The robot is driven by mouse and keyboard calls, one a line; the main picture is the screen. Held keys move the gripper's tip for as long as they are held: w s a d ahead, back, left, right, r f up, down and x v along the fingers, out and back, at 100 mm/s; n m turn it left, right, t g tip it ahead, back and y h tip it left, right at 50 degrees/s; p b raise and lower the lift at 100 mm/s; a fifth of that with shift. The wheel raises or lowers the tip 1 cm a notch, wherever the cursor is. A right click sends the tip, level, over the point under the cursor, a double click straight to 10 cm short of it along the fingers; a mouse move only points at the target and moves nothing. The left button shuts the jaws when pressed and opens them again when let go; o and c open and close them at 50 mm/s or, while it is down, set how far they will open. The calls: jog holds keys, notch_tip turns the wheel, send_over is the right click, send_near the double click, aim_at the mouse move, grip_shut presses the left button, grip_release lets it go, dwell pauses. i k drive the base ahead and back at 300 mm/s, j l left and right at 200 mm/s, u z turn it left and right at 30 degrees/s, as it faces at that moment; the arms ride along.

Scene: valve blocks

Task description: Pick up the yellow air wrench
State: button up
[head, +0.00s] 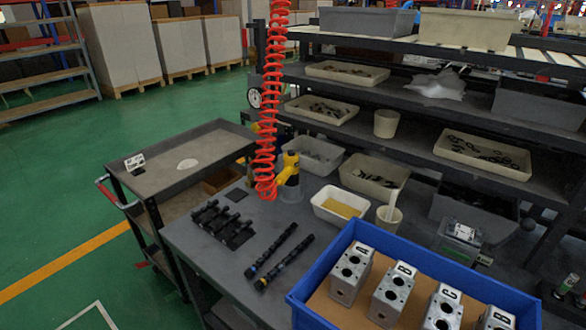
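The yellow air wrench (287,170) stands near the back left part of the grey workbench (215,268). It is yellow with dark parts, and its lower end sits in or on a small grey holder (291,192). A red coiled hose (266,120) hangs from above, and its lower loops are at the left side of the wrench. I cannot tell whether the hose is joined to it. My gripper does not show in the head view.
A blue crate (318,315) with several lettered metal valve blocks (351,272) fills the front right. Two dark rods (285,255) and black fixtures (220,222) lie left of it. A grey cart (185,160) adjoins at left.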

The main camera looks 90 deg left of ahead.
aim_at(289, 176)
jog(key=u, duration=2.3)
jog(key=i+z, duration=0.2)
jog(key=i, duration=0.4)
jog(key=i+j+z, duration=0.1)
jog(key=i+z, duration=0.15)
jog(key=i, duration=0.3)
